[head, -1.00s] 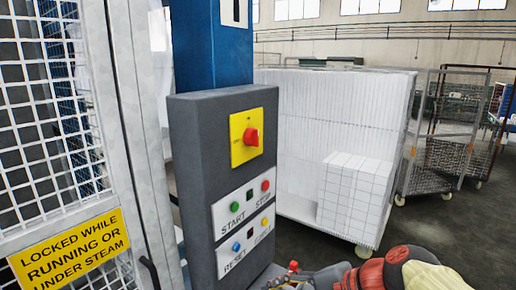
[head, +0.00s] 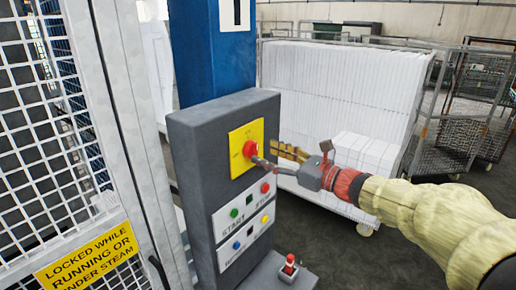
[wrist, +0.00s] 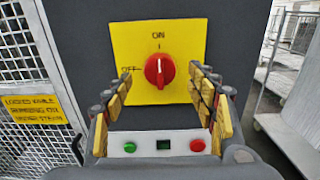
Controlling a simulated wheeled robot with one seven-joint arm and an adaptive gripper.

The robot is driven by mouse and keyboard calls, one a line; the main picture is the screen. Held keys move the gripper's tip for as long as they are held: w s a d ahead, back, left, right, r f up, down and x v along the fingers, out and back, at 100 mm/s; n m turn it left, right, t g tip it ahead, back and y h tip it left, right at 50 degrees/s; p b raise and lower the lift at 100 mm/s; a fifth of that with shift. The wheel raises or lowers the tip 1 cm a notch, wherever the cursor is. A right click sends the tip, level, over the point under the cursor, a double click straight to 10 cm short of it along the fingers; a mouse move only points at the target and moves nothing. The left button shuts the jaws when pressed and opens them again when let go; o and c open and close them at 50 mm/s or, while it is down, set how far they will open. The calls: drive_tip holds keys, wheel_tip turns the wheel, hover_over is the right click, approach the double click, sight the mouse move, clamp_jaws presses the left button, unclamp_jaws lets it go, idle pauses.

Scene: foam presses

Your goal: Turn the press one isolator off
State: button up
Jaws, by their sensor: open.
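The isolator is a red rotary knob (head: 250,148) on a yellow plate (head: 238,160) near the top of a dark grey control box (head: 195,140). In the wrist view the knob (wrist: 159,70) has its white mark pointing up to ON; OFF is marked at its left. My gripper (head: 275,158) is open, its fingers near the knob from the right in the head view. In the wrist view my gripper (wrist: 160,85) has its yellow-padded fingers to the left and right of the knob, apart from it. Whether the fingertips reach knob depth I cannot tell.
Below the knob are a green button (head: 234,213) and a red button (head: 265,187), with a blue and a yellow button lower. A mesh guard (head: 40,150) stands left. A small red-topped switch (head: 289,265) sits low right. A white-loaded cart (head: 340,90) stands behind.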

sight(257, 150)
drive_tip(key=shift+x, duration=2.1)
drive_tip(key=c, duration=1.2)
drive_tip(key=shift+o, duration=0.2)
